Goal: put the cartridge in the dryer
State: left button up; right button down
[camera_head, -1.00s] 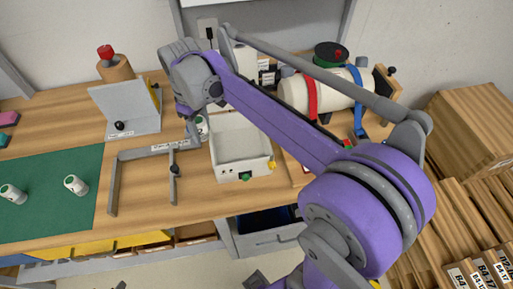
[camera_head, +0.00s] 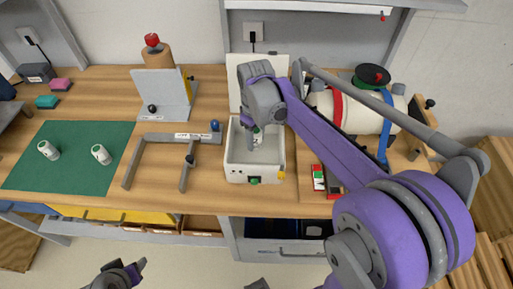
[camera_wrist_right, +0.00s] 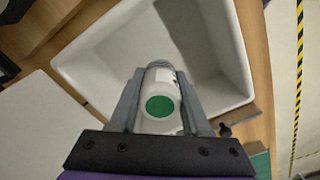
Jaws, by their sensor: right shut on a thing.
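The dryer looks to be the open white box (camera_head: 238,174), with a green button on its front and a white panel (camera_head: 236,99) standing open behind it. My right gripper (camera_head: 254,132) is over the box's opening, pointing down. In the right wrist view it (camera_wrist_right: 159,108) is shut on a white cartridge with a green end (camera_wrist_right: 160,106), with the box's inside (camera_wrist_right: 205,40) beyond. The cartridge (camera_head: 258,139) is partly hidden by the fingers in the head view; I cannot tell whether it touches the floor. My left gripper (camera_head: 122,275) is low at the front left, away from the table.
Two more white cartridges (camera_head: 48,150) (camera_head: 101,154) are on the green mat (camera_head: 75,178). A grey bracket frame (camera_head: 160,138) is left of the box. A strapped white cylinder (camera_head: 357,112) and a small red-and-green item (camera_head: 318,177) are to its right.

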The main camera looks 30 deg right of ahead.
aim_at(256, 130)
jog(key=shift+f, duration=2.2)
jog(key=shift+f, duration=0.1)
jog(key=c, duration=0.8)
grip_release()
jog(key=shift+f, duration=0.1)
jog(key=o, duration=0.4)
jog(key=shift+o, duration=0.2)
jog(key=shift+r, duration=0.25)
notch_tip(256, 130, up, 12)
jog(key=shift+p, duration=0.35)
